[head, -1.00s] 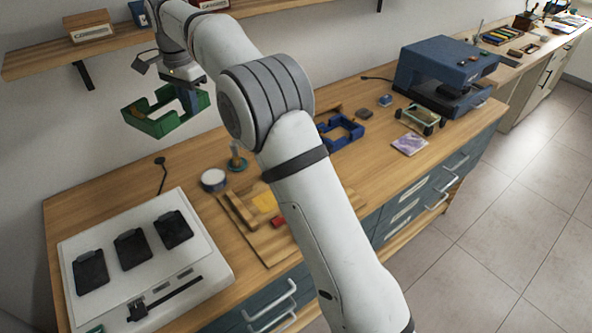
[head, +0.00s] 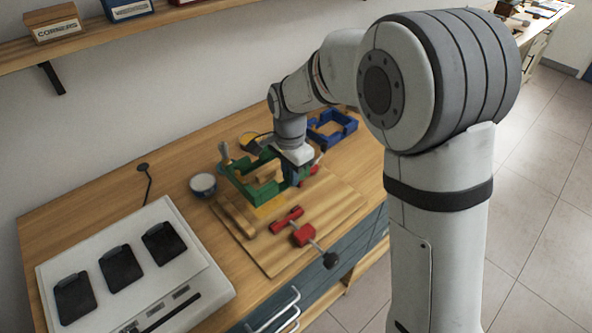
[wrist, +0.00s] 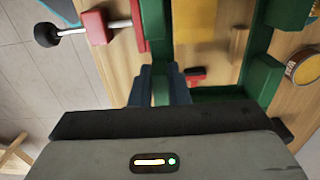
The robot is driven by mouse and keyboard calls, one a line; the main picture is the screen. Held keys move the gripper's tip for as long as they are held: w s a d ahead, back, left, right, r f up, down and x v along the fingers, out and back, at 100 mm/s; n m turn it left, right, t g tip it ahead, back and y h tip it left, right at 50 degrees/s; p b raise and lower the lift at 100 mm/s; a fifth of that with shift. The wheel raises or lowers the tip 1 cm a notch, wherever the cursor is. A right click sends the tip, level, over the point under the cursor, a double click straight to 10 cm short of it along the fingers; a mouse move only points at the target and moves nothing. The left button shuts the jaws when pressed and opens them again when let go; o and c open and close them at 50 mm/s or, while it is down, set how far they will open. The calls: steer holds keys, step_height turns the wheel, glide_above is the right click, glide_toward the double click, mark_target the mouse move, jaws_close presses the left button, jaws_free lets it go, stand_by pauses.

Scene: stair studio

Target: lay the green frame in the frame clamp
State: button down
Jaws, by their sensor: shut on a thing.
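The green frame (head: 238,187) is in my gripper (head: 296,182), which grips its right side over the frame clamp. The frame clamp is a wooden board (head: 335,212) with wooden bars, a yellow patch, red jaws (head: 303,235) and a screw with a dark knob. In the wrist view my fingers (wrist: 160,88) are closed at the green frame (wrist: 262,75), with a red jaw (wrist: 98,27) at the left and the yellow patch between green sides. I cannot tell whether the frame touches the board. My wrist hides part of its far side.
A round tin (head: 203,185) stands left of the clamp. A blue frame (head: 332,128) lies behind it at the right. A white machine with black pads (head: 190,262) fills the left of the bench. A shelf (head: 105,32) runs along the wall above.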

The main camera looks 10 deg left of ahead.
steer(key=shift+s+a+f+b, duration=0.1)
steer(key=shift+f+b, duration=0.5)
steer(key=shift+f, duration=0.25)
steer(key=shift+s+a+f+b, duration=0.1)
steer(key=shift+f+b, duration=0.45)
steer(key=shift+f, duration=0.3)
steer(key=shift+w+f+b, duration=0.1)
steer(key=shift+f+b, duration=1.75)
steer(key=shift+f, duration=0.9)
steer(key=c, duration=1.3)
jaws_free()
steer(key=shift+r+p, duration=2.8)
steer(key=shift+r, duration=1.25)
